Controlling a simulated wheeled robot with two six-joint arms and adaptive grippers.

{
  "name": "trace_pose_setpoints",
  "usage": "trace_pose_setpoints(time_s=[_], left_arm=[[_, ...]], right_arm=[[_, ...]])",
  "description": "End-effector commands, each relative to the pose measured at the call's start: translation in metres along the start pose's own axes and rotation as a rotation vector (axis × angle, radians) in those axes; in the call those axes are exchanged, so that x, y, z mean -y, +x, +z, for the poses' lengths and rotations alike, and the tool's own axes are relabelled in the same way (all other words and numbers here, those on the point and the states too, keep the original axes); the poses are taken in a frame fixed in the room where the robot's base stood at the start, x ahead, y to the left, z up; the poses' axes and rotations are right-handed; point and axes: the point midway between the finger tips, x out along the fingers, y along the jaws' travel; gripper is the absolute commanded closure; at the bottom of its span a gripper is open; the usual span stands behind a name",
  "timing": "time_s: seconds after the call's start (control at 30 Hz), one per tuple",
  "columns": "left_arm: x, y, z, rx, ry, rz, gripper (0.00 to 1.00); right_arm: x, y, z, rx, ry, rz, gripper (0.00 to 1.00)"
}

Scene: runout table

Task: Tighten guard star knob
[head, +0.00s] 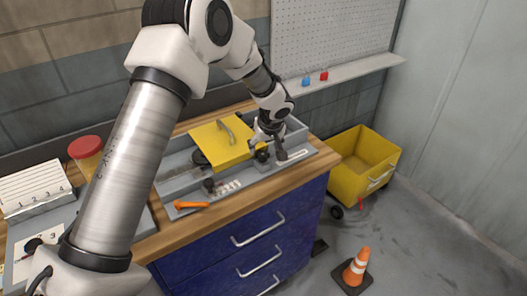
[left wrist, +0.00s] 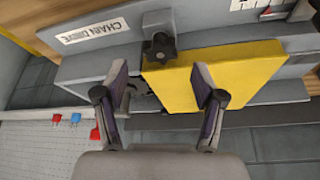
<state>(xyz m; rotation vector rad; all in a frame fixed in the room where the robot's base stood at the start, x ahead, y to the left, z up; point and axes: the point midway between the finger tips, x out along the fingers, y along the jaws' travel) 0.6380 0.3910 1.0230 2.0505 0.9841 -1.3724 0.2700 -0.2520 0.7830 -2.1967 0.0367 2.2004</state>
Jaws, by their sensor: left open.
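A yellow guard (head: 212,146) with a handle lies on the grey machine on the table, and it also shows in the left wrist view (left wrist: 240,72). A black star knob (left wrist: 159,47) sits at the guard's edge, near the "CHAIN DRIVE" label (left wrist: 93,31). In the head view the knob (head: 263,156) is small and dark. My left gripper (left wrist: 159,78) is open and empty, its fingers pointing toward the knob. The knob lies just beyond the fingertips, roughly midway between them; I see no contact. In the head view the left gripper (head: 271,144) is right beside the knob. My right gripper is not seen.
Another dark knob (head: 209,185) and an orange-handled tool (head: 190,205) are at the machine's front. A red-lidded jar (head: 86,147) stands at the left. A yellow cart (head: 361,165) and a traffic cone (head: 357,266) are on the floor to the right.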

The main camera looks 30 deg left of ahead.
Motion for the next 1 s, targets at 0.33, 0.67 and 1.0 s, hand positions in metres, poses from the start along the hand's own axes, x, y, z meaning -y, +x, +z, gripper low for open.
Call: trace_pose_setpoints(time_s=[0.33,0.67,1.0], left_arm=[[0.0,-0.075,-0.001,-0.002,-0.001,0.002,0.31],[0.0,-0.081,0.0,0.0,-0.002,0.0,0.31],[0.004,-0.095,-0.03,-0.148,-0.489,-0.102,0.31]], right_arm=[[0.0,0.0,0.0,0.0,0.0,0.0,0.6],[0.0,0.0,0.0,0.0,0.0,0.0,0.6],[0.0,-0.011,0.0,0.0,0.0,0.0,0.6]])
